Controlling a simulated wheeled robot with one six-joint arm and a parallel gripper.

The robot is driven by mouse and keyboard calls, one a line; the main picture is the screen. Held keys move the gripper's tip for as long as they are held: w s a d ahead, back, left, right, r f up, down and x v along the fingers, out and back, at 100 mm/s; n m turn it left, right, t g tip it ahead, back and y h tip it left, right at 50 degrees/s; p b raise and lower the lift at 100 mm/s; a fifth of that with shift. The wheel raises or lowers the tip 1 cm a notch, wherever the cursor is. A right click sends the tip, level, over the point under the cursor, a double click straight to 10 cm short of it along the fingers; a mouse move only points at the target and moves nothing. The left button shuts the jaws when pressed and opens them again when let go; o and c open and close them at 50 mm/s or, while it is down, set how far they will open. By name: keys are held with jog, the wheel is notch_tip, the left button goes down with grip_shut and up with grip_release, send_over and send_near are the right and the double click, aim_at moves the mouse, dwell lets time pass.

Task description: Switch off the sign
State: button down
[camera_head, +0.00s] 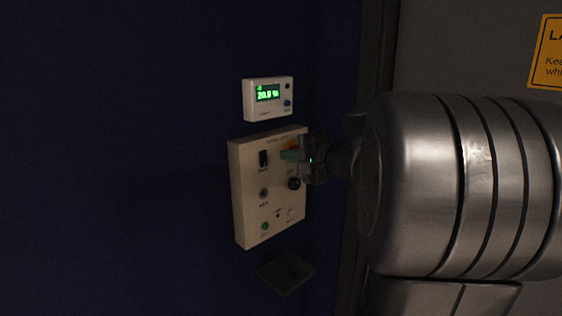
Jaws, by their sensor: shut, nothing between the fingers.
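A cream control panel (246,215) is fixed to the dark blue wall. It has a black rocker switch (263,158) at upper left, a round dark knob (294,183) at right, a small round control (263,193) at left and a green button (265,226) at lower left. An orange part (291,145) shows at the upper right, partly hidden by my gripper. My gripper (288,155) is shut and empty, its greenish tips in front of the panel's upper right. I cannot tell if they touch it. The labels are too small to read, and no lit sign is identifiable.
A white display unit (267,110) with green digits sits above the panel. A small dark tray or plate (287,272) is below it. A grey door or wall with a yellow-orange notice (548,55) is at right. My metal arm fills the right side. The blue wall at left is clear.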

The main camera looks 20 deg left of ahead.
jog(key=s+d+r, duration=0.2)
jog(key=d, duration=0.3)
jog(key=shift+s+d+r+b, duration=0.2)
jog(key=shift+r+b, duration=0.15)
jog(key=shift+r, duration=0.05)
jog(key=shift+a, duration=0.1)
